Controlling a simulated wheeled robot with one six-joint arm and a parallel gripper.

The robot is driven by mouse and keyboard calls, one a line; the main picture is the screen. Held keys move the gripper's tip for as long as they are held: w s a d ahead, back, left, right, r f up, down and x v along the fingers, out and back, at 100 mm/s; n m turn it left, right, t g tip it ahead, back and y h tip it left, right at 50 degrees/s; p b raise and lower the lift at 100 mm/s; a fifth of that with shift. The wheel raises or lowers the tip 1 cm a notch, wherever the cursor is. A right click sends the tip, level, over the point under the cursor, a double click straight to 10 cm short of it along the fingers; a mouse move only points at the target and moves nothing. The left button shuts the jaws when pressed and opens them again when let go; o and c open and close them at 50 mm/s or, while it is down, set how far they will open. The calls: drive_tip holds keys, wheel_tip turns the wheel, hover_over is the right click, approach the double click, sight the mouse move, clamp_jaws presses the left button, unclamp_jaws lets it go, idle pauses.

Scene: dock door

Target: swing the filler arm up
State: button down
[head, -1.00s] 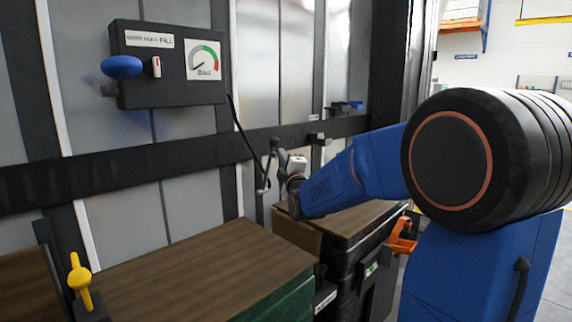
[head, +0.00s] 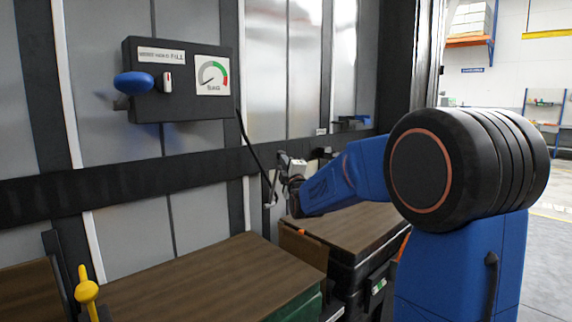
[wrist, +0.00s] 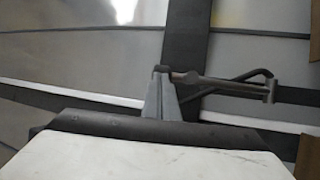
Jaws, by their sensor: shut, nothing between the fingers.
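The filler arm appears to be the thin dark rod (head: 253,150) slanting down to the right from the lower right corner of the black fill box (head: 145,105). In the wrist view, a dark bar with an end piece (wrist: 225,84) crosses just beyond my fingers; it looks like the lower part of the same arm. My gripper (head: 272,190) is shut and empty by the rod's lower end. Its grey fingers (wrist: 160,92) also show in the wrist view, close to or touching the bar's left end. I cannot tell whether they touch.
The box carries a blue knob (head: 140,83), a white switch (head: 167,82) and a gauge (head: 213,75). Brown-topped crates (head: 205,280) stand below, with another (head: 355,226) under my forearm. A yellow handle (head: 86,290) stands at lower left. Open floor (head: 550,245) lies at right.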

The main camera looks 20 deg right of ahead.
drive_tip(key=w+a+r+n+g, duration=0.1)
drive_tip(key=w+a+r+g, duration=0.1)
drive_tip(key=w, duration=0.5)
drive_tip(key=shift+a+r+n+y, duration=0.3)
drive_tip(key=shift+a+r+y, duration=0.1)
drive_tip(key=shift+r, duration=0.15)
drive_tip(key=shift+w, duration=0.1)
